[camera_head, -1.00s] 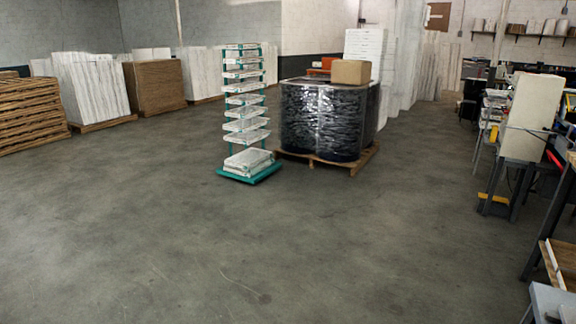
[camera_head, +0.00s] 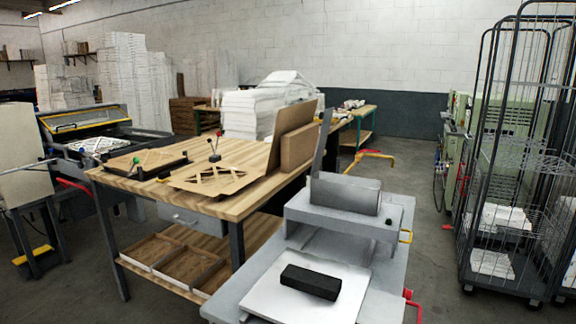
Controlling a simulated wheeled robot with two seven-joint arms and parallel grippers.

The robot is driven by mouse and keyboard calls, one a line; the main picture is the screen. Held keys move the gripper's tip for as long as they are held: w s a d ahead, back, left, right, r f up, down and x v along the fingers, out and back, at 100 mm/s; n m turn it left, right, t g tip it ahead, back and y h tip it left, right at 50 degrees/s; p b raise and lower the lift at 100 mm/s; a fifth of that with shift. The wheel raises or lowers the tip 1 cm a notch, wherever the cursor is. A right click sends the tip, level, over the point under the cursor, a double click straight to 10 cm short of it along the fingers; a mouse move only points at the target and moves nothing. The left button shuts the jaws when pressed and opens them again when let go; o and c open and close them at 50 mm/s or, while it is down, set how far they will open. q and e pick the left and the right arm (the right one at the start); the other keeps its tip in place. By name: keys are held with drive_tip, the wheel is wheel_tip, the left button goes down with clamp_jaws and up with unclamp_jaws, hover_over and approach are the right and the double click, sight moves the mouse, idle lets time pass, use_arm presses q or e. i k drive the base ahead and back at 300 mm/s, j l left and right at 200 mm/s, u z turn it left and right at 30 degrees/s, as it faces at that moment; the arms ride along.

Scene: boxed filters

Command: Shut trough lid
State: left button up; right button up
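No trough lid can be made out for certain. On the left, a machine (camera_head: 90,150) has a yellow-edged upper frame (camera_head: 85,118) standing raised at a slant over its flat bed; I cannot tell whether this is the trough. In the foreground, a grey machine (camera_head: 345,215) carries a grey roller-like cylinder (camera_head: 345,193), and a thin grey upright plate (camera_head: 321,142) stands behind it. A black block (camera_head: 311,282) lies on a white sheet at its front. Neither of my grippers is in view.
A wooden workbench (camera_head: 232,208) with flat cut sheets and a leaning brown board (camera_head: 290,130) stands left of the grey machine. Wire cage trolleys (camera_head: 505,255) stand at the right. Bare floor (camera_head: 432,262) runs between machine and trolleys.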

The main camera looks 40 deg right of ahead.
sight(326, 116)
drive_tip(key=i+j+z, duration=0.25)
drive_tip(key=z, duration=0.2)
drive_tip(key=i+j+z, duration=0.25)
drive_tip(key=z, duration=0.15)
drive_tip(key=i+j+z, duration=0.15)
drive_tip(key=j+z, duration=0.3)
drive_tip(key=i+j+z, duration=0.1)
drive_tip(key=j+z, duration=1.2)
drive_tip(key=j, duration=0.3)
drive_tip(key=j+z, duration=0.1)
drive_tip(key=z, duration=0.4)
drive_tip(key=i+j+z, duration=0.1)
drive_tip(key=z, duration=0.4)
drive_tip(key=j+z, duration=0.25)
drive_tip(key=z, duration=0.25)
